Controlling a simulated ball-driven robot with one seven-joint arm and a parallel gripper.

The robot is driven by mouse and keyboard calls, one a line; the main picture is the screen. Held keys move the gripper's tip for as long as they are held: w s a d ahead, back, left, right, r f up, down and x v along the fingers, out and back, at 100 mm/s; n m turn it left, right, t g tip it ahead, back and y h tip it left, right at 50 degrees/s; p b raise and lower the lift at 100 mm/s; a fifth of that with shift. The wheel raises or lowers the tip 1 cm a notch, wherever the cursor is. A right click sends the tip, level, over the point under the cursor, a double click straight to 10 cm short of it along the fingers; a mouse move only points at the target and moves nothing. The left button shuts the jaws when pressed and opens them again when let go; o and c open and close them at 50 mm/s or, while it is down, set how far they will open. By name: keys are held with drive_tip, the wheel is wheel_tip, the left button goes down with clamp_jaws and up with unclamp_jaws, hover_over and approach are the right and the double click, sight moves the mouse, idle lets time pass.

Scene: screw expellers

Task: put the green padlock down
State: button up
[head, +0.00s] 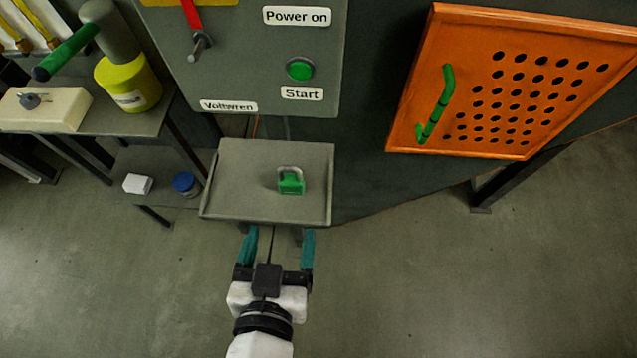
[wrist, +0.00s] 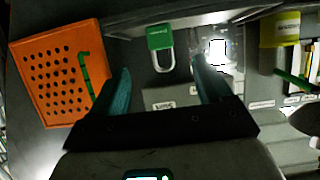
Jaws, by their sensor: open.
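The green padlock (head: 291,184) with a grey shackle rests on a small grey shelf (head: 240,180), right of its middle. My gripper (head: 278,245) is open and empty, its two teal fingers apart just in front of the shelf's near edge. The padlock is clear of both fingers. In the wrist view the padlock (wrist: 160,38) shows beyond the fingertips of my gripper (wrist: 163,78), across the gap between them. Its shackle points down in that picture. No finger touches it.
A grey control panel (head: 245,75) with a green Start button (head: 300,69) stands behind the shelf. An orange perforated panel (head: 530,75) with a green handle is at the right. At the left are a yellow container (head: 128,84), a white block (head: 137,184) and a blue-topped jar (head: 186,184).

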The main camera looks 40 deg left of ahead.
drive_tip(key=w+d+f+m+g+h, duration=0.1)
drive_tip(key=w+d+f+h, duration=0.2)
drive_tip(key=d, duration=0.5)
drive_tip(key=w+d+f+m+g+h, duration=0.2)
drive_tip(key=w+d+f, duration=0.2)
drive_tip(key=d, duration=0.4)
drive_tip(key=w+d+f+m+g+h, duration=0.1)
drive_tip(key=w+d+f+h, duration=0.2)
drive_tip(key=d, duration=0.6)
drive_tip(key=s+d+f+m+g, duration=0.1)
drive_tip(key=s+d+f+g, duration=0.2)
drive_tip(key=s+d, duration=0.3)
drive_tip(key=s+d+f+m+g, duration=0.2)
drive_tip(key=s+d, duration=0.3)
drive_tip(key=d, duration=0.5)
drive_tip(key=shift+s+d+f+g+y, duration=0.3)
drive_tip(key=shift+s+d+f+g, duration=0.1)
drive_tip(key=shift+f+g, duration=0.35)
